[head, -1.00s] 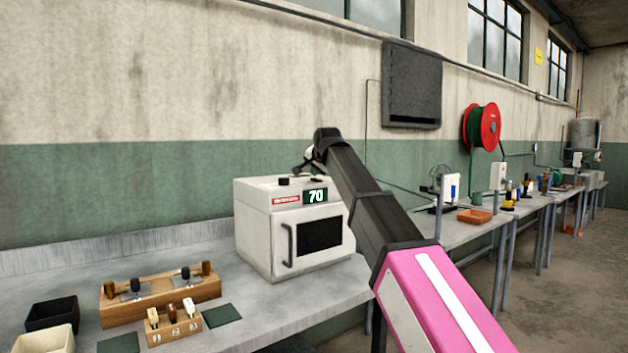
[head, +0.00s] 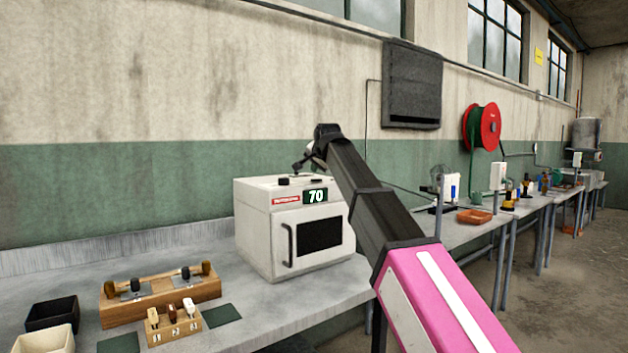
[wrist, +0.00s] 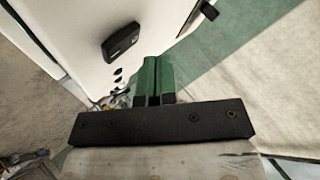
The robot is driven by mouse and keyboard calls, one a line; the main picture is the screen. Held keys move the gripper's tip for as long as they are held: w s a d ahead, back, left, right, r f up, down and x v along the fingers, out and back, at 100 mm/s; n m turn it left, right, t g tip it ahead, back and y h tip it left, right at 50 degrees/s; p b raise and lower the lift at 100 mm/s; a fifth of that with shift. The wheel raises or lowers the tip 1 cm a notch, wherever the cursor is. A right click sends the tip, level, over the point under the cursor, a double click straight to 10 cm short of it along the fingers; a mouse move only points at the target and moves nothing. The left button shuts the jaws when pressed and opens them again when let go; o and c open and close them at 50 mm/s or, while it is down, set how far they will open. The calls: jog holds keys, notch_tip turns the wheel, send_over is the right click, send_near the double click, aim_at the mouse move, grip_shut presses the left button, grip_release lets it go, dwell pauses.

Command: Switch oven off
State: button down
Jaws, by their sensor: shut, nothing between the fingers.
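The white oven (head: 262,235) stands on the workbench with its door shut. Its display (head: 314,196) reads 70. A small black switch (head: 284,181) sits on its top. My gripper (head: 297,167) is above the oven's top, just right of the switch, small and partly hidden by my arm. In the wrist view my gripper (wrist: 152,72) has its green fingers shut together with nothing between them. The black switch (wrist: 121,42) lies on the oven's white surface (wrist: 75,25), left of the fingertips and apart from them.
Left of the oven are a wooden rack (head: 160,292), a numbered block (head: 173,325), and a black bin (head: 51,314). The workbench (head: 60,265) has clear room behind them. The wall (head: 130,190) stands close behind the bench.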

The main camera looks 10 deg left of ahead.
jog(key=shift+s+d+r, duration=0.1)
jog(key=shift+d+r, duration=0.05)
jog(key=shift+r, duration=1.15)
jog(key=shift+s+d+r, duration=0.1)
jog(key=shift+r, duration=1.15)
